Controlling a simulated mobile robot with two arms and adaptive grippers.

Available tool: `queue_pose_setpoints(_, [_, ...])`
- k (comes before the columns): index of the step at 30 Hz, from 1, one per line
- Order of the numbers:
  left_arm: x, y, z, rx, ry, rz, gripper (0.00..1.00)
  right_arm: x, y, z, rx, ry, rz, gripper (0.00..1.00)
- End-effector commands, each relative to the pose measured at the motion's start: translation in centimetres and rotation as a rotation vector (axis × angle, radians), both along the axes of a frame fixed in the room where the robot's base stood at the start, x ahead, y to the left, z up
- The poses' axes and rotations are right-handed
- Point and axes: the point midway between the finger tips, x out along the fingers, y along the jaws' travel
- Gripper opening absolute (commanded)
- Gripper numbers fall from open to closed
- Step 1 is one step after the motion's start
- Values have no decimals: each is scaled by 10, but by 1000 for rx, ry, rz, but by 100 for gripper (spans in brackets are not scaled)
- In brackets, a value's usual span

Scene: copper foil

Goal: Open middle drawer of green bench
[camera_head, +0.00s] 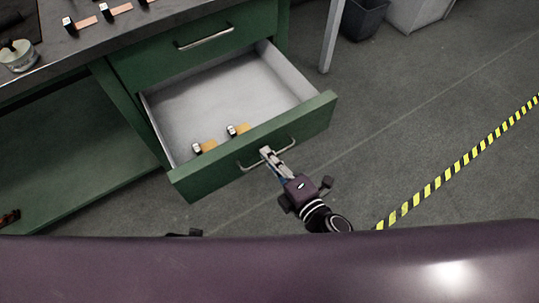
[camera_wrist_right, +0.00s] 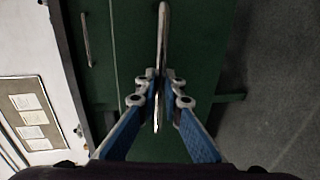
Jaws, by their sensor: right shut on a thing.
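The middle drawer (camera_head: 255,145) of the green bench (camera_head: 120,70) stands pulled well out, with its pale grey inside in view. Two small items with yellow-orange parts (camera_head: 238,130) lie in it near the front. My right gripper (camera_head: 267,153) is shut on the silver handle (camera_head: 284,148) of this drawer's front. In the right wrist view the handle (camera_wrist_right: 162,40) runs between the two blue-padded fingers (camera_wrist_right: 158,95). My left gripper is not seen.
The upper drawer with its handle (camera_head: 205,38) is closed. An open green shelf (camera_head: 75,150) is at the left. A dark bin (camera_head: 364,18) stands at the back right. Yellow-black tape (camera_head: 460,165) marks the floor, which is clear to the right.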

Motion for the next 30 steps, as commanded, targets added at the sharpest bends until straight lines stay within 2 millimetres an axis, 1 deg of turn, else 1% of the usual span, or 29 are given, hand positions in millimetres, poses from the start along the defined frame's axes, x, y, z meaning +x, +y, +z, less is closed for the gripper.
queue_pose_setpoints(14, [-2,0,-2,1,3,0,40,0,0,0,0,0,1,0])
queue_pose_setpoints(15, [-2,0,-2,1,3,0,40,0,0,0,0,0,1,10])
queue_pose_setpoints(16, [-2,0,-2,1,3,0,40,0,0,0,0,0,1,14])
queue_pose_setpoints(22, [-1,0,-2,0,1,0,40,0,0,0,0,0,0,15])
queue_pose_setpoints(26, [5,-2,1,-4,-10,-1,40,-1,-1,0,0,0,0,15])
queue_pose_setpoints(30, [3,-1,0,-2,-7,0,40,-12,-6,2,1,3,0,15])
